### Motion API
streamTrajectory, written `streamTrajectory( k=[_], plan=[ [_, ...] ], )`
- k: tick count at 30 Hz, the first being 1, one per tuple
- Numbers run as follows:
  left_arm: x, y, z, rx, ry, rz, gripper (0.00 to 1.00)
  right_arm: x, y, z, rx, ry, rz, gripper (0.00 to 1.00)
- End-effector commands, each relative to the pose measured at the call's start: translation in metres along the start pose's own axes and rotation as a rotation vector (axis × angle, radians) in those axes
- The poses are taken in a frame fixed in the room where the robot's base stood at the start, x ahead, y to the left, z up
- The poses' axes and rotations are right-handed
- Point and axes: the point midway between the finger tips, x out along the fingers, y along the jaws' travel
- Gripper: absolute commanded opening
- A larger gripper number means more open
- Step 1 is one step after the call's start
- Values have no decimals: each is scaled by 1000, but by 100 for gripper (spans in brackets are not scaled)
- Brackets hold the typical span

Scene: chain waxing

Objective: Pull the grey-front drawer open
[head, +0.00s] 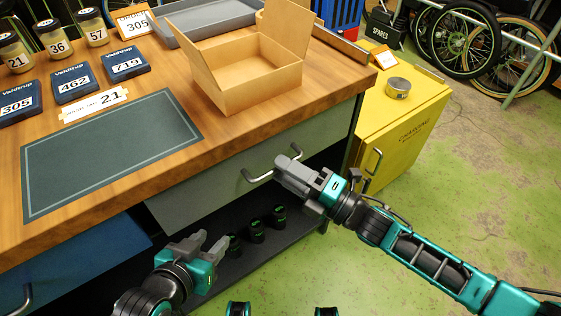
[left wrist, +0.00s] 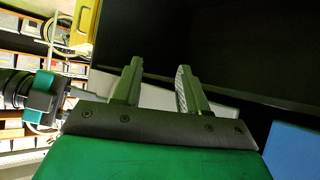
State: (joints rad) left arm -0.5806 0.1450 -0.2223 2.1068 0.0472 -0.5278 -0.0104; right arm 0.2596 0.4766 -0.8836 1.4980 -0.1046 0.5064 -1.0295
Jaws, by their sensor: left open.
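The grey-front drawer (head: 205,190) is under the wooden bench top, with a curved metal handle (head: 258,178) on its front. My right gripper (head: 287,166) is at this handle, over its right part, fingers pointing up and left. Its fingers cover that part, so I cannot tell whether they are closed on the bar. The drawer front sits near the bench edge; any opening gap is not clear. My left gripper (head: 208,241) is open and empty, low in front of the drawer. Its two spread fingers also show in the left wrist view (left wrist: 158,82).
An open cardboard box (head: 235,80) and a dark mat (head: 105,150) lie on the bench (head: 300,95). A blue drawer front (head: 90,265) is at the lower left. Several dark round items (head: 256,232) stand on a low shelf. A yellow cabinet (head: 405,125) stands right; green floor is free.

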Motion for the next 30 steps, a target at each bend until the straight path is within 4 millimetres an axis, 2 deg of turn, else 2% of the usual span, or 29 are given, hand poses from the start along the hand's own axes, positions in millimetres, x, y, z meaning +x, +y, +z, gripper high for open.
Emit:
streamTrajectory(
  k=[11,22,30],
  plan=[
    [-1,0,0,0,0,0,43,1,0,-1,0,0,0,37],
    [-1,1,1,-1,-3,2,43,1,0,-1,0,0,0,2],
    [-1,1,1,-1,-3,3,43,1,0,-1,0,0,0,0]
  ],
)
